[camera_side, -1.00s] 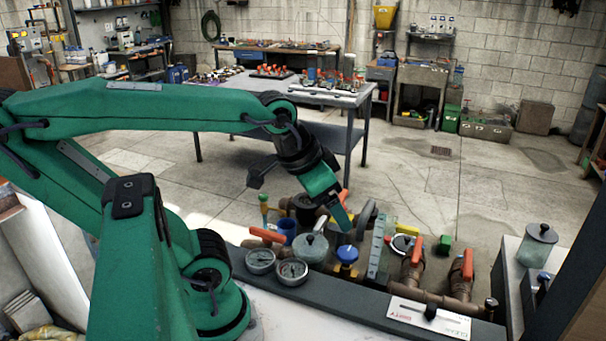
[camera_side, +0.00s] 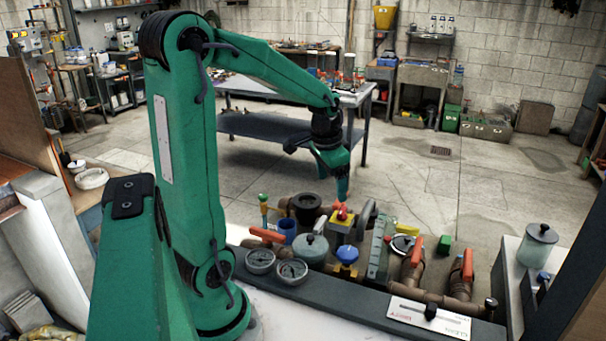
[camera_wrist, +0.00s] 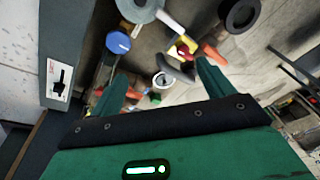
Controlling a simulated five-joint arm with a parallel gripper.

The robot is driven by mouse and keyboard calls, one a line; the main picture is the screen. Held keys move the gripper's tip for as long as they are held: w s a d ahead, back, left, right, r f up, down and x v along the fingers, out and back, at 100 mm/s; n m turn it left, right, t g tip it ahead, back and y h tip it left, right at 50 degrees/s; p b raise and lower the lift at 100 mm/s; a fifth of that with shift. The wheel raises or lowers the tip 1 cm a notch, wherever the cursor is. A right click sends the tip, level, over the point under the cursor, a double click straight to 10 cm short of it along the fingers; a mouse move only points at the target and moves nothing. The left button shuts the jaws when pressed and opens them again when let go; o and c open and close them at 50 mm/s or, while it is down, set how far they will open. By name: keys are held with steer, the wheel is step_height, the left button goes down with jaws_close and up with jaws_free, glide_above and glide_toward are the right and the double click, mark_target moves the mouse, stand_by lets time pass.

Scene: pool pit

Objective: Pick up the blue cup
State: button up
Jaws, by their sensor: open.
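The blue cup (camera_side: 287,228) stands among the pipes and valves in the side view, left of the grey lidded pot (camera_side: 311,246) and behind the two gauges. I cannot make out the cup in the wrist view. My gripper (camera_side: 342,190) hangs pointing down in the side view, above and to the right of the cup, near the red button on a yellow box (camera_side: 342,220). In the wrist view my gripper (camera_wrist: 163,68) has its two green fingers spread apart, with nothing held between them.
A blue valve knob (camera_side: 347,254) sits right of the pot; it also shows in the wrist view (camera_wrist: 118,42). A dark round flange (camera_side: 307,203) is behind the cup. Open floor lies behind.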

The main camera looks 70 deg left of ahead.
steer(key=s+a+f+g, duration=0.1)
steer(key=a+f+g, duration=0.1)
steer(key=a+f, duration=0.7)
steer(key=h, duration=0.1)
glide_above(286, 222)
steer(key=d, duration=0.2)
step_height(286, 222, down, 7)
steer(key=shift+s+d+f, duration=0.1)
steer(key=shift+s+f, duration=0.05)
steer(key=shift+f, duration=0.55)
steer(key=shift+s+d+f, duration=0.1)
steer(key=shift+f, duration=0.55)
steer(key=shift+s+d+f, duration=0.1)
steer(key=shift+s+f, duration=0.05)
steer(key=shift+f, duration=2.45)
steer(key=c, duration=1.1)
